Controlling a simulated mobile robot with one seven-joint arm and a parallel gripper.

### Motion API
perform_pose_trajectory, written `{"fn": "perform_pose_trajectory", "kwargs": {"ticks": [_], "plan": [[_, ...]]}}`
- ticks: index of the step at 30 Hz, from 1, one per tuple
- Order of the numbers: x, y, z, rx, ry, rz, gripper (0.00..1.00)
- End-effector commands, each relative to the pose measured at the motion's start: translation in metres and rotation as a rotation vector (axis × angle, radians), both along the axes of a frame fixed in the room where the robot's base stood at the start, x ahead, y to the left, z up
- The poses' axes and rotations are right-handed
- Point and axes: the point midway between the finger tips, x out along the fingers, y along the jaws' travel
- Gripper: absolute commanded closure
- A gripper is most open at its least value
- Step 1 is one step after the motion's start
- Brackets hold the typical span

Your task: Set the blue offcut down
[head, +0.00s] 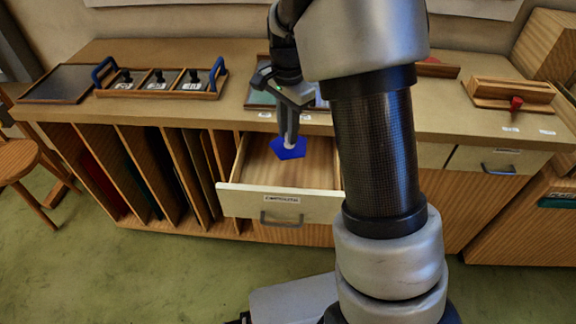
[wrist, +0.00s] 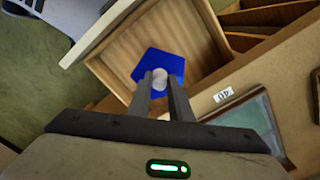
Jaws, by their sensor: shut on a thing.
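The blue offcut (head: 290,151) is a flat five-sided piece with a pale knob on it. My gripper (head: 289,142) is shut on the knob and holds the offcut over the open drawer (head: 312,205). In the wrist view the offcut (wrist: 148,62) hangs past my fingertips (wrist: 160,82), with the wooden drawer floor behind it. The drawer has a white front with a label, reading something like "cartouche", and a grey handle. The drawer floor looks bare where it shows. I cannot tell how high the offcut is above it.
The bench top (head: 240,100) holds a tray (head: 160,82) with blue handles, a dark panel (head: 62,84) and a wooden block (head: 510,92). Upright sheets stand in slots (head: 150,170) below. A shut drawer (head: 490,160) is at right. My arm hides part of the bench.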

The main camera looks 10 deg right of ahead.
Motion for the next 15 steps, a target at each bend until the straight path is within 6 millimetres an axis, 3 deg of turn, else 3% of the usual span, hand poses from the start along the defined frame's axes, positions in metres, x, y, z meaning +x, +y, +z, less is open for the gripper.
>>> {"fn": "perform_pose_trajectory", "kwargs": {"ticks": [1, 6, 15], "plan": [[-0.001, 0.0, -0.019, 0.0, 0.003, 0.0, 0.98], [0.0, 0.0, -0.06, 0.0, 0.002, 0.001, 0.98], [0.0, 0.0, -0.087, 0.0, -0.001, 0.0, 0.98]]}}
